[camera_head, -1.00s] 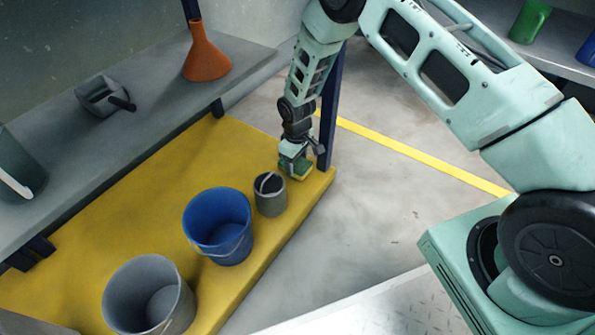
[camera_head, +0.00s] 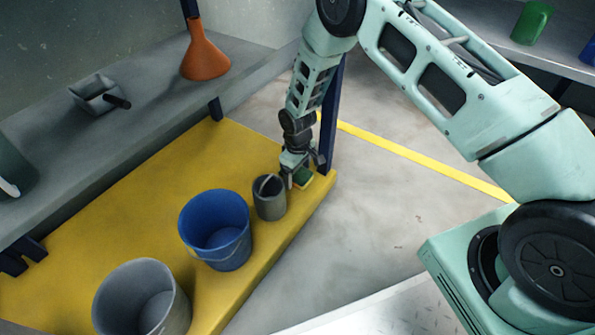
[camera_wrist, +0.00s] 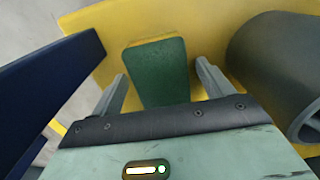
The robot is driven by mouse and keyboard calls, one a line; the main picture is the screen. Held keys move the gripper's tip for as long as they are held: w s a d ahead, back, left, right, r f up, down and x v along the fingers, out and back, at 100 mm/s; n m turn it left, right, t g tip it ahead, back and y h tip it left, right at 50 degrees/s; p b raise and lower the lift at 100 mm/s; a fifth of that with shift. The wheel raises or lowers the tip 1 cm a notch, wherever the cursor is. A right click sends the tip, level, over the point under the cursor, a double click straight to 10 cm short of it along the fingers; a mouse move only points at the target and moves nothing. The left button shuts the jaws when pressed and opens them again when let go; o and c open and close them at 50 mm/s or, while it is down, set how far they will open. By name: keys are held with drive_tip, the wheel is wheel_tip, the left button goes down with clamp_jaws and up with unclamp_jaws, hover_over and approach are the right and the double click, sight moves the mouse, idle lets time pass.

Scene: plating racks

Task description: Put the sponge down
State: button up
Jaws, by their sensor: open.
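The sponge (camera_wrist: 158,72), green on top with a yellow layer along its far edge, lies on the yellow lower shelf (camera_head: 135,195) near its right end. In the head view the sponge (camera_head: 303,177) shows just beside the small grey bucket. My gripper (camera_wrist: 158,85) is open, with one finger on each side of the sponge and a visible gap to both. In the head view my gripper (camera_head: 299,178) is low over the shelf, close to the blue post, and hides part of the sponge.
The small grey bucket (camera_head: 270,203) stands left of my gripper, then a blue bucket (camera_head: 218,255) and a larger grey bucket (camera_head: 118,300). The dark blue post (camera_head: 333,115) rises close to my gripper. An orange funnel (camera_head: 205,62) stands on the grey upper shelf (camera_head: 150,125).

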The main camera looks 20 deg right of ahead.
sight(298, 173)
wheel_tip(298, 173, up, 12)
drive_tip(key=p, duration=0.6)
drive_tip(key=shift+p, duration=0.4)
drive_tip(key=shift+r, duration=0.1)
